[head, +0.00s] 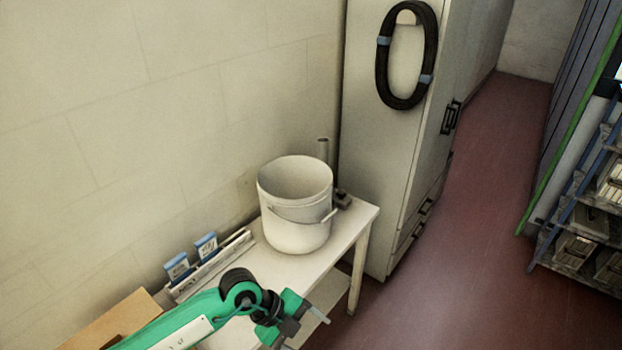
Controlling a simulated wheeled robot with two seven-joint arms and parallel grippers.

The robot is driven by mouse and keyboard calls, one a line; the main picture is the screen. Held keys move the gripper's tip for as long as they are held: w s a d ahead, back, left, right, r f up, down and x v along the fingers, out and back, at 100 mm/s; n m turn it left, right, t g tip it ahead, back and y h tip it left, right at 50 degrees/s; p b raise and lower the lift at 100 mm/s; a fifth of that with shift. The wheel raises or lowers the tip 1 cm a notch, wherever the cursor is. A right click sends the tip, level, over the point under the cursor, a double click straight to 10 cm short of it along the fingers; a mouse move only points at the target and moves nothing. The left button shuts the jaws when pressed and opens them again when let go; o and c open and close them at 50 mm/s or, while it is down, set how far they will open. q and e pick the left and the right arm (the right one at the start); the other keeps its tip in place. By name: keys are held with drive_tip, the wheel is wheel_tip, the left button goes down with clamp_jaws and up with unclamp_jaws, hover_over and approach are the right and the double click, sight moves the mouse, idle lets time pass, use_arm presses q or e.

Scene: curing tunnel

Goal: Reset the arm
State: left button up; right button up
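My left arm is green and comes in from the bottom left. Its gripper (305,331) is in front of the white table (345,232), low in the view. Its two grey fingers stand apart with nothing seen between them, so it looks open and empty. My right gripper is not in view.
A white bucket (297,228) with a wire handle stands on the table, beyond my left gripper. Blue-and-white packets (178,267) and a cardboard box (112,318) are near the wall. A tall grey cabinet (392,150) stands behind. The red floor (460,270) at right is clear, up to a rack (585,215).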

use_arm(q)
drive_tip(key=d+r+n+t+h, duration=0.25)
drive_tip(key=r+h, duration=0.25)
drive_tip(key=r, duration=0.3)
drive_tip(key=d+r+n+t+h, duration=0.1)
drive_tip(key=d+r+t+h, duration=0.2)
drive_tip(key=r+h, duration=0.45)
drive_tip(key=w+a+r+n+t+y, duration=0.2)
drive_tip(key=w+a+n+t+y, duration=0.1)
drive_tip(key=a+n+t+y, duration=0.45)
drive_tip(key=w+a+r+n+t+y, duration=0.2)
drive_tip(key=w+a+n+t+y, duration=0.1)
drive_tip(key=a+n+t+y, duration=0.45)
drive_tip(key=s+a+f+n+g+y, duration=0.2)
drive_tip(key=a+f+n+g+y, duration=0.2)
drive_tip(key=a+f+n+y, duration=0.35)
drive_tip(key=s+a+f+g+h, duration=0.1)
drive_tip(key=s+a+f+g, duration=0.2)
drive_tip(key=s+f+g, duration=0.6)
drive_tip(key=s+a+f+g+h, duration=0.1)
drive_tip(key=s+a+f+g, duration=0.15)
drive_tip(key=s+f, duration=0.7)
drive_tip(key=s+f+g, duration=0.2)
drive_tip(key=s+f, duration=0.1)
drive_tip(key=f, duration=2.5)
drive_tip(key=s+a+f+g, duration=0.1)
drive_tip(key=s+a+f, duration=0.2)
drive_tip(key=s+f, duration=1.6)
drive_tip(key=shift+s+f, duration=0.25)
drive_tip(key=shift+f, duration=0.05)
